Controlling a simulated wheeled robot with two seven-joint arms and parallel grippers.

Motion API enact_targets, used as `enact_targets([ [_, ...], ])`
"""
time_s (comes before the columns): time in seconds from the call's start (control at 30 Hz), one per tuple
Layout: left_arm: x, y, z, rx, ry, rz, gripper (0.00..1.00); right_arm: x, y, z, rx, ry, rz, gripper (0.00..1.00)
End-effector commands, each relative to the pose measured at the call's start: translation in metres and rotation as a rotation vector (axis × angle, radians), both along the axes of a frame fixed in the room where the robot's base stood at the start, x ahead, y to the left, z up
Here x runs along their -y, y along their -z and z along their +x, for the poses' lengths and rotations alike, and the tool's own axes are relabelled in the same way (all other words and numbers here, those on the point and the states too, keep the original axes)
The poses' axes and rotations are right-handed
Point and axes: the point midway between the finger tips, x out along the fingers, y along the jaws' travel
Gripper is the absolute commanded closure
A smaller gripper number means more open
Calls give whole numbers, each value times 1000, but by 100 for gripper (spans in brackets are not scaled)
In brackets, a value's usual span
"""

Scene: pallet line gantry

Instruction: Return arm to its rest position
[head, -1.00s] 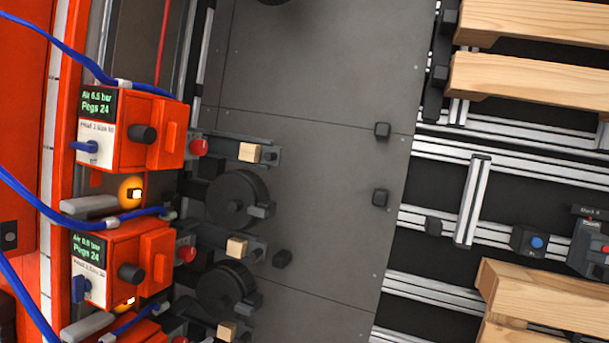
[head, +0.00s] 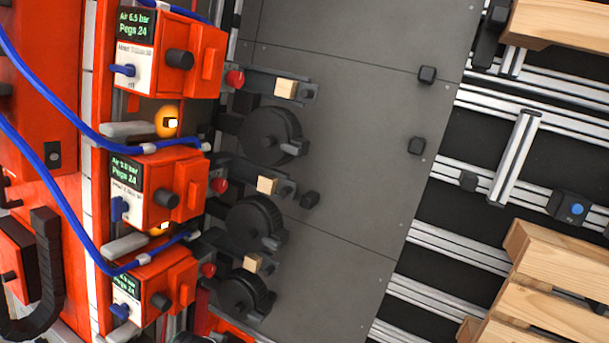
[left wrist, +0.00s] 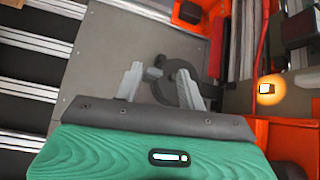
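My left gripper (left wrist: 160,78) shows in the left wrist view, with two pale grey fingers standing apart in front of its green hand. Nothing is held between the fingers. A dark round wheel (left wrist: 165,90) with a small bracket shows beyond them, over the grey plate; I cannot tell the exact distance. Neither arm shows in the head view, and my right gripper is in no view.
Orange feeder units (head: 165,190) with blue hoses line the left. Black wheels and arms with wooden pegs (head: 267,185) stick out beside them. The grey plate (head: 345,120) is mostly clear. Metal rails and wooden pallets (head: 560,275) lie right.

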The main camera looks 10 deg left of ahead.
Motion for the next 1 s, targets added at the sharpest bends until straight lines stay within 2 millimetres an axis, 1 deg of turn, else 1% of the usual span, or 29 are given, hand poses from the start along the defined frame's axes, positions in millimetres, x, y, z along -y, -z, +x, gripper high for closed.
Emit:
enact_targets([
  [0.03,1,25,1,-12,1,1,60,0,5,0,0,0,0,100],
  [0.07,1,39,2,-16,2,1,60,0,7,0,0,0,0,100],
  [0.1,1,60,2,-23,4,2,60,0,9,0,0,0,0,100],
  [0.17,1,92,1,-33,6,2,60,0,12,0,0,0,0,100],
  [0.2,1,114,-1,-38,7,3,60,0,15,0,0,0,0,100],
  [0.23,1,131,-2,-44,8,4,60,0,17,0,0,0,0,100],
  [0.27,1,147,-5,-48,9,4,60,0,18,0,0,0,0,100],
  [0.3,1,169,-9,-55,10,4,60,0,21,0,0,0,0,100],
  [0.37,0,200,-16,-65,12,6,60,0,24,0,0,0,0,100],
  [0.4,-1,221,-22,-72,13,6,60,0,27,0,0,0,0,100],
  [0.47,-3,250,-32,-82,16,8,60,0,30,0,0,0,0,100],
  [0.5,-4,269,-39,-87,17,8,60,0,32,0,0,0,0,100],
  [0.57,-6,298,-53,-98,19,9,60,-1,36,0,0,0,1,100],
  [0.6,-7,316,-63,-106,21,10,60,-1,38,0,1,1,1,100],
  [0.67,-9,341,-78,-116,24,12,60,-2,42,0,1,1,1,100],
  [0.7,-11,357,-89,-122,25,12,60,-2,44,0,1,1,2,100],
  [0.77,-14,380,-107,-132,27,13,60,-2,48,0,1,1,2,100],
  [0.8,-17,395,-119,-139,29,14,60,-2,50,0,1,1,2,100],
  [0.9,-23,426,-151,-155,33,17,60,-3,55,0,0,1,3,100],
  [1.0,-28,448,-180,-168,36,19,60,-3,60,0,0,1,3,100],
])
